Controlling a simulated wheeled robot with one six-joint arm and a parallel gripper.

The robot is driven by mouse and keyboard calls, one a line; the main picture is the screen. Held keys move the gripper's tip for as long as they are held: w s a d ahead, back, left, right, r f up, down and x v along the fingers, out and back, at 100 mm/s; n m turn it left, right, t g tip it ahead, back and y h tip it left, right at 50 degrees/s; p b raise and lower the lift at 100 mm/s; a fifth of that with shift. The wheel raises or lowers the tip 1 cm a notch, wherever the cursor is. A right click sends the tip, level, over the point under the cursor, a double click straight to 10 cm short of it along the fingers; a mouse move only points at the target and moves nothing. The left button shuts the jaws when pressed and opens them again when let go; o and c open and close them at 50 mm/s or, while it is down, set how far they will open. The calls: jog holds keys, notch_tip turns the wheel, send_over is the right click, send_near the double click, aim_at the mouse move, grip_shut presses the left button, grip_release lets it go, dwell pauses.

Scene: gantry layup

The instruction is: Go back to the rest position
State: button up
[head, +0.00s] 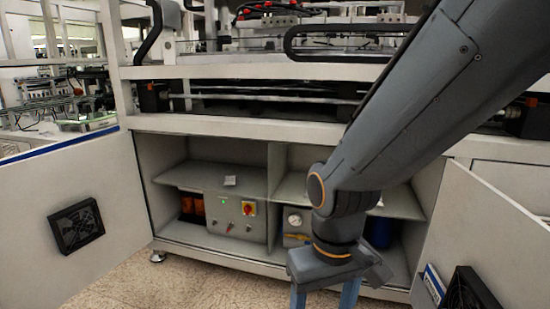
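My gripper (324,298) is at the bottom of the head view, right of centre, pointing down in front of the open cabinet (207,255). Its two blue-grey fingers stand apart, with floor showing between them, so it looks open and empty. The fingertips are cut off by the lower picture edge. My arm comes in from the upper right and hides part of the cabinet's right side.
The left cabinet door (120,215) and right door (490,240) stand open, each with a black fan vent. Inside are a shelf (200,178), a control box (238,217) and a gauge (294,219). Gantry beams run above. Speckled floor (190,285) lies clear in front.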

jog(key=s+d+r+m+p, duration=0.1)
jog(key=d+r+m+p, duration=0.2)
jog(key=d+r+p, duration=0.8)
jog(key=shift+s+r+m+p, duration=0.35)
jog(key=shift+r+p, duration=0.85)
jog(key=shift+p, duration=0.65)
